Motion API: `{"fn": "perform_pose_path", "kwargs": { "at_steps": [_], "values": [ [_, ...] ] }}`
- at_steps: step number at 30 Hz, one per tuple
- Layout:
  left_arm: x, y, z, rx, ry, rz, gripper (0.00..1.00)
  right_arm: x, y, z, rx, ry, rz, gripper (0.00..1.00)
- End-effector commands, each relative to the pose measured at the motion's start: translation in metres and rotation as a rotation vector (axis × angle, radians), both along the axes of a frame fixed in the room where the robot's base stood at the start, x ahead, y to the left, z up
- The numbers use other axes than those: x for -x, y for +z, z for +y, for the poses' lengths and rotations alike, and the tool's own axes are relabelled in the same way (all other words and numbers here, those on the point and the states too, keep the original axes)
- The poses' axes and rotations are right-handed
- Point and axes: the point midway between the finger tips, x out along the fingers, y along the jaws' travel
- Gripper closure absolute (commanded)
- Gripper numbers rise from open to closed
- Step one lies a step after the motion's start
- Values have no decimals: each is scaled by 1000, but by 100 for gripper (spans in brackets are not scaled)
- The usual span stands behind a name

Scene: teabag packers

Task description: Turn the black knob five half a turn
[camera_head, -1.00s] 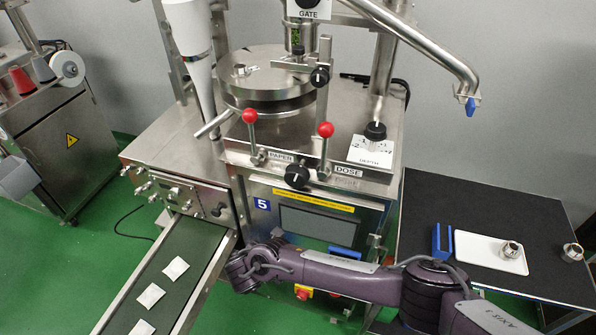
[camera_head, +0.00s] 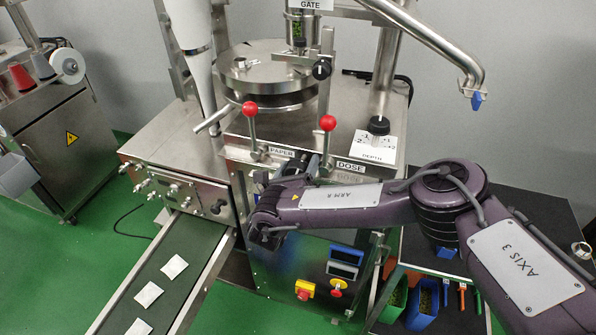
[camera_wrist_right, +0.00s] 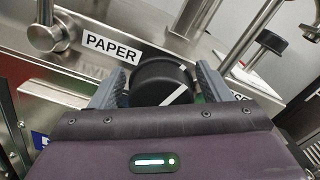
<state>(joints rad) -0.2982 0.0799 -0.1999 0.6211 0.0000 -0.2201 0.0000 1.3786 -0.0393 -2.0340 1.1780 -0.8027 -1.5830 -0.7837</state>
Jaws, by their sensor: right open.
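The black knob (camera_wrist_right: 163,84) with a white pointer line sits on the steel front of the machine, below and right of the PAPER label (camera_wrist_right: 112,47), in the right wrist view. The line slants from lower left to upper right. My right gripper (camera_wrist_right: 161,76) is open, with one grey finger on each side of the knob; whether they touch it I cannot tell. In the head view my right arm (camera_head: 345,197) reaches in from the right and hides the front knob. My left gripper is not in view.
Two red-balled levers (camera_head: 328,123) stand above the front panel. A black DEPTH knob (camera_head: 378,125) is on the machine top, right. A conveyor (camera_head: 150,270) with teabags runs at left.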

Motion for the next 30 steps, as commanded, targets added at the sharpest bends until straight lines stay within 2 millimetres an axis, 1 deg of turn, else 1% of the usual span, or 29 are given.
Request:
{"fn": "perform_pose_path", "kwargs": {
  "at_steps": [3, 9, 19, 20, 25, 30],
  "values": [
    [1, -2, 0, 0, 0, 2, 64, -4, 1, -1, -1, 0, -2, 29],
    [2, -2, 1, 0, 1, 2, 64, -4, 1, -1, -1, 0, 0, 29],
    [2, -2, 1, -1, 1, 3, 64, -3, 1, -1, -1, 0, 1, 72],
    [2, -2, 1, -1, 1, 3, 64, -3, 1, -1, -1, 0, 1, 74],
    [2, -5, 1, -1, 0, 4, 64, -3, -1, -1, -14, 0, -3, 74],
    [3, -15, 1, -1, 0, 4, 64, -3, -3, -1, -67, 0, -20, 74]
  ]
}}
